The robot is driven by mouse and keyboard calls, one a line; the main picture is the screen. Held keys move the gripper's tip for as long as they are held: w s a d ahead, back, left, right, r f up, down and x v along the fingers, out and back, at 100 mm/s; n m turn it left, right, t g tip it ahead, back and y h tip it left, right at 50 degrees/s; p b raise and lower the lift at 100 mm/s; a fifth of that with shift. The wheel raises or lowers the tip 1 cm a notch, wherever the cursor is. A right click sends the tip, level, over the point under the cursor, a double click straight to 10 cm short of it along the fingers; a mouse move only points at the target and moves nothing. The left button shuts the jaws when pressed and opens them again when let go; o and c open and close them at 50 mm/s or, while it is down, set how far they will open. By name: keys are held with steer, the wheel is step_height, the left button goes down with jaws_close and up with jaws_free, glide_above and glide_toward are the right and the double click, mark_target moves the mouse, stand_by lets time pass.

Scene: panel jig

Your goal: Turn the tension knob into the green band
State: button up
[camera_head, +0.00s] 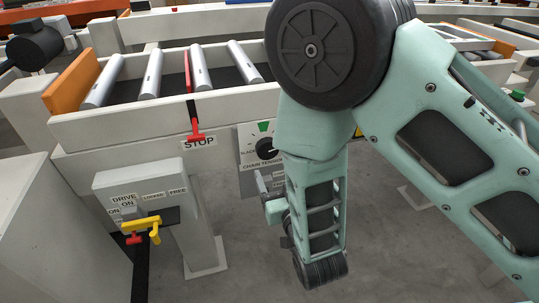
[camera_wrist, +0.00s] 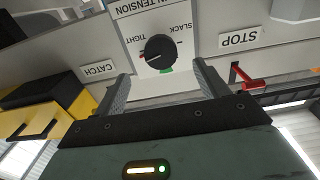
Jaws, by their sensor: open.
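The tension knob (camera_wrist: 161,50) is a round black knob on a white plate lettered TIGHT and SLACK, upside down in the wrist view. A pale line on it seems to point to the left, on the TIGHT side and off the green band (camera_wrist: 166,71). In the head view the knob (camera_head: 266,148) shows just left of my arm, with the green band (camera_head: 264,127) above it. My gripper (camera_wrist: 162,72) is open and empty, its two fingers spread to either side below the knob in the wrist view, apparently not touching it.
A red STOP lever (camera_head: 196,132) hangs left of the knob in the head view. A yellow handle (camera_head: 147,224) is on the drive box further left. A yellow and black catch (camera_wrist: 45,105) is at the wrist view's left. Rollers (camera_head: 150,75) lie above the panel.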

mark_target(268, 152)
steer(key=x, duration=0.8)
steer(key=shift+b, duration=0.4)
steer(key=c, duration=1)
